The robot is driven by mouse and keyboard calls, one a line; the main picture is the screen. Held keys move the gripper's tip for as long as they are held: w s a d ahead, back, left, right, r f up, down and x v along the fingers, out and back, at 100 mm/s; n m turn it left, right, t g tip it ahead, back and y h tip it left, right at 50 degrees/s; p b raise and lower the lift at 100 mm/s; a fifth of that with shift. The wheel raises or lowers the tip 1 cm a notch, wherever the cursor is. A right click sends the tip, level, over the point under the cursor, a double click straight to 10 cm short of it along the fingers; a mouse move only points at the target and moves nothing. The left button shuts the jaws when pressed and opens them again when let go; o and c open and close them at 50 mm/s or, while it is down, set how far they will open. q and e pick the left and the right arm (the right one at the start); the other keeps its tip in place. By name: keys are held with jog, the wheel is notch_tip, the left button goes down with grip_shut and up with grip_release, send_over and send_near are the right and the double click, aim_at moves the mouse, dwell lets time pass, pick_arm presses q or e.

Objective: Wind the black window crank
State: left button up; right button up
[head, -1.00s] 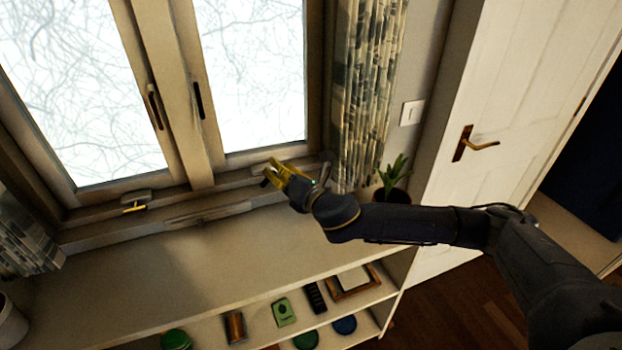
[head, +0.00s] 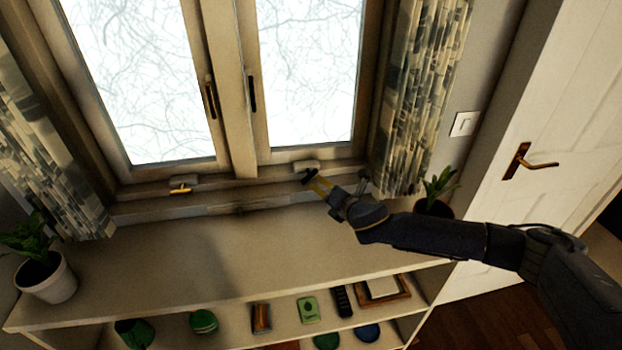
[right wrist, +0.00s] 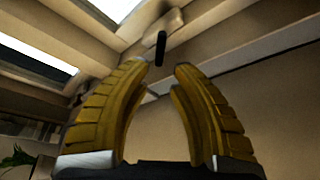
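The black window crank (head: 309,175) hangs from a pale housing (head: 306,165) on the sill under the right window pane. In the right wrist view the crank handle (right wrist: 160,48) stands just beyond the fingertips, in line with the gap between them. My right gripper (head: 317,186) has yellow fingers and is beside the crank's lower end in the head view. In the right wrist view its fingers (right wrist: 163,72) are apart with nothing held between them. Whether a fingertip touches the crank I cannot tell. My left gripper is in neither view.
A brass-coloured crank (head: 180,190) sits under the left pane. A potted plant (head: 437,195) stands behind my right arm, near the curtain (head: 420,95). Another potted plant (head: 45,275) is at the left. The shelf top (head: 190,265) is mostly clear.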

aim_at(310, 178)
jog(key=shift+x, duration=4)
jog(key=shift+c, duration=0.2)
grip_shut()
